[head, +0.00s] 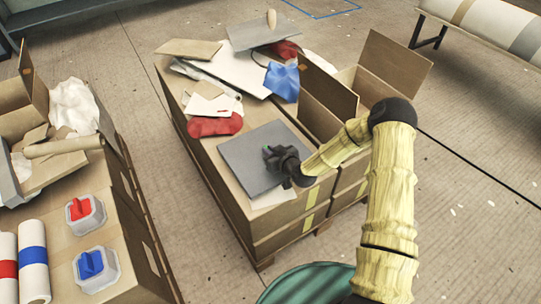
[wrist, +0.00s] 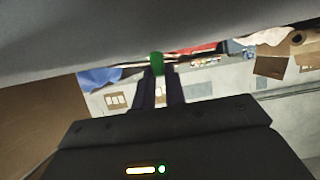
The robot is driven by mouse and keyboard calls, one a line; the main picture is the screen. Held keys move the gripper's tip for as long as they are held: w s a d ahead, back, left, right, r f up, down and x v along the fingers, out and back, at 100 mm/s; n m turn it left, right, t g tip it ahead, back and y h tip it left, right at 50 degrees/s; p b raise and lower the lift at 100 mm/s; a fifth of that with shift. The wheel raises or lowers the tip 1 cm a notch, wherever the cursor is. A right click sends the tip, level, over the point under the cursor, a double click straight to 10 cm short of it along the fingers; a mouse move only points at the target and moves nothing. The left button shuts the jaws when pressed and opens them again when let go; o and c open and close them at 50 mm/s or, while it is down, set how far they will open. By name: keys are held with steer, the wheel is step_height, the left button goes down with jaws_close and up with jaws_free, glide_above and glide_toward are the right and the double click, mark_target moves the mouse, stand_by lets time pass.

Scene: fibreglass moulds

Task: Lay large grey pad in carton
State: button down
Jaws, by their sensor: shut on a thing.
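The large grey pad (head: 240,152) is a flat square at the near end of the carton stack in the head view. Its grey surface fills the top of the wrist view (wrist: 120,40). My gripper (head: 270,152) is shut on a small green grip on the pad; the green also shows between the fingers in the wrist view (wrist: 157,66). I cannot tell whether the pad rests on the stack or is slightly lifted. The open carton (head: 395,65) stands to the right of the pad, flaps raised; its floor is mostly hidden.
A red bag (head: 215,125), a blue cloth (head: 282,81) and white sheets lie behind the pad. Another grey panel (head: 262,34) with a tan peg lies at the far end. Left, another carton top holds white tubs (head: 85,214) and rolls (head: 33,262).

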steer(key=shift+f, duration=1.15)
steer(key=shift+f, duration=0.15)
steer(key=c, duration=1.5)
jaws_free()
steer(key=shift+o, duration=0.2)
steer(key=shift+s+d+r, duration=0.1)
steer(key=shift+r, duration=0.15)
steer(key=p+v, duration=0.1)
steer(key=v, duration=1)
steer(key=shift+s+d+r, duration=0.1)
steer(key=shift+s+d, duration=0.1)
steer(key=shift+s, duration=0.1)
